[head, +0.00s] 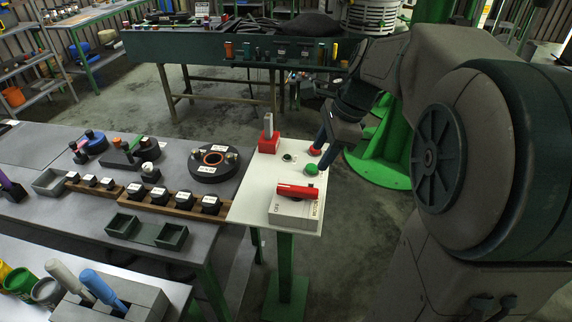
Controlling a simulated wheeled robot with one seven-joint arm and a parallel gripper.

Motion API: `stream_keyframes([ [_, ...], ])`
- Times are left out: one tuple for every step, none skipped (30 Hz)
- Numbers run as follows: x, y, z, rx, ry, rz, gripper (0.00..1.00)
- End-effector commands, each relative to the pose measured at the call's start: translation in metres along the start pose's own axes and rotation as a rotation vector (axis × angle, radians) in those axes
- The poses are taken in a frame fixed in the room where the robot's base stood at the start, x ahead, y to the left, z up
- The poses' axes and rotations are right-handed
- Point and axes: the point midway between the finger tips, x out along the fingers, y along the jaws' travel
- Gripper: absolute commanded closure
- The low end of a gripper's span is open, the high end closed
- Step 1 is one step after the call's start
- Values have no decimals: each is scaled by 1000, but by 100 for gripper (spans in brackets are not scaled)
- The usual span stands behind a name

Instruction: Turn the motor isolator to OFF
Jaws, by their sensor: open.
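A red bar handle (297,191) lies roughly left to right on top of a grey box (292,212) at the front of the white panel; this looks like the motor isolator.
A red block with an upright grey lever (268,135) and a small dark knob (288,157) are on the white panel (252,192). A grey bench (100,215) with blocks, trays and a round black flange (213,162) adjoins on the left. A green column stands behind my arm.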

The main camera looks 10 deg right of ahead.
Motion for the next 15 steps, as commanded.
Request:
stream_keyframes([
  [14, -9, -9, 88, -17, 10, 55],
  [17, -13, -12, 136, -26, 15, 55],
  [20, -18, -15, 191, -37, 20, 55],
  [22, -22, -16, 224, -43, 23, 55],
  [23, -24, -18, 251, -48, 26, 55],
  [24, -26, -19, 280, -54, 30, 55],
  [25, -28, -20, 295, -57, 32, 55],
  [26, -29, -20, 306, -59, 33, 55],
  [28, -30, -20, 314, -60, 34, 55],
  [29, -30, -20, 317, -61, 34, 55],
  [32, -30, -20, 318, -60, 35, 55],
  [36, -29, -19, 317, -60, 36, 55],
  [40, -29, -19, 317, -60, 37, 55],
  [45, -29, -19, 316, -60, 37, 55],
  [52, -28, -18, 316, -59, 39, 55],
])
